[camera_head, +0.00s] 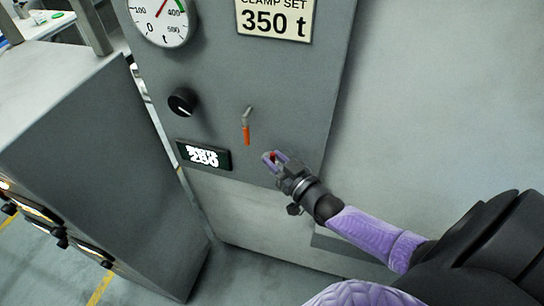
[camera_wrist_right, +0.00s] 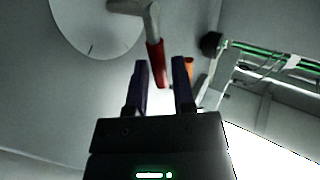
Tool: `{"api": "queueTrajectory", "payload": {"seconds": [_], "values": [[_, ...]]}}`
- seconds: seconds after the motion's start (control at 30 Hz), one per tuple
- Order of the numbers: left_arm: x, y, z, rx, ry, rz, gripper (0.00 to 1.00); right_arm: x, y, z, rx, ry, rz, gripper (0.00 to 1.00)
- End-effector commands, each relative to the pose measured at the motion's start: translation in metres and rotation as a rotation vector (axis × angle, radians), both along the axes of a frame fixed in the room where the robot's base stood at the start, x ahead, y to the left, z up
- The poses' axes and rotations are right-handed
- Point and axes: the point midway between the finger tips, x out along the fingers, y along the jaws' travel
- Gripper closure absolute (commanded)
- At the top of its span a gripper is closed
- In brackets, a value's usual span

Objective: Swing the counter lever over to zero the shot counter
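The counter lever (camera_head: 246,134) is on the grey machine panel, with a grey arm at the top and an orange-red handle hanging down. The dark counter display (camera_head: 203,155) is below left of it, its digits blurred, perhaps 250. My right gripper (camera_head: 270,157) is open, below right of the handle and apart from it in the head view. In the right wrist view the red lever handle (camera_wrist_right: 156,62) shows between and beyond the two dark fingertips of my right gripper (camera_wrist_right: 160,66); contact cannot be told. My left gripper is not in view.
A black knob (camera_head: 183,102) is left of the lever. A pressure-type dial (camera_head: 162,18) and a 350 t sign (camera_head: 274,20) are above. A grey cabinet (camera_head: 95,170) stands at the left. The panel right of the lever is bare.

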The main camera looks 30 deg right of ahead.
Motion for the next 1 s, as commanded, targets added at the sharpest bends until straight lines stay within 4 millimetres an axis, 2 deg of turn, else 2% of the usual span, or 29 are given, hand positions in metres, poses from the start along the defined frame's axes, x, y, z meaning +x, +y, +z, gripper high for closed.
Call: {"api": "queueTrajectory", "payload": {"seconds": [0.13, 0.37, 0.53, 1.0], "values": [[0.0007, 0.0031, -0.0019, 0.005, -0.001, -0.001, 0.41, 0.0093, 0.0009, 0.0, 0.0, 0.001, -0.001, 0.69], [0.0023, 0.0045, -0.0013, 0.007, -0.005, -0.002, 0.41, 0.0103, 0.001, 0.0005, 0.0, 0.001, 0.0, 0.69], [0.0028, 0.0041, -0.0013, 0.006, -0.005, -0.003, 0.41, 0.0101, 0.001, 0.0004, 0.0, 0.001, 0.0, 1.0], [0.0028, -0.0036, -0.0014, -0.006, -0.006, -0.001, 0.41, 0.0099, 0.001, 0.0002, 0.0, 0.002, 0.0, 1.0]]}}
